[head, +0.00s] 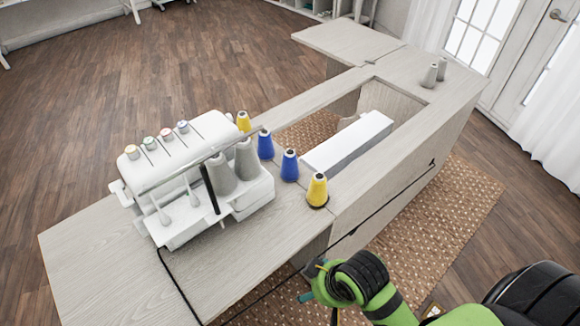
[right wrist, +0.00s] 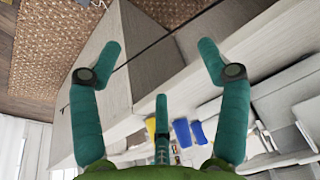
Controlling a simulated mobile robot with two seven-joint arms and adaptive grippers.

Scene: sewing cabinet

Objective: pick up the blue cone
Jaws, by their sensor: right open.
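Two blue cones stand upright on the wooden cabinet top in the head view, one farther back (head: 265,145) and one nearer (head: 290,167). Two blue cones also show in the right wrist view, a left one (right wrist: 182,132) and a right one (right wrist: 199,133), beyond the fingers and apart from them. My right gripper (head: 318,306) is in front of the cabinet's near edge, with nothing in it. In the right wrist view its teal fingers (right wrist: 159,58) are spread wide. My left gripper is not in view.
A yellow cone (head: 317,190) stands in front of the nearer blue cone; another (head: 243,121) stands behind. A white serger (head: 190,180) with grey cones is left of them. A white machine (head: 347,143) sits in the cabinet opening. A dark cord runs along the front edge.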

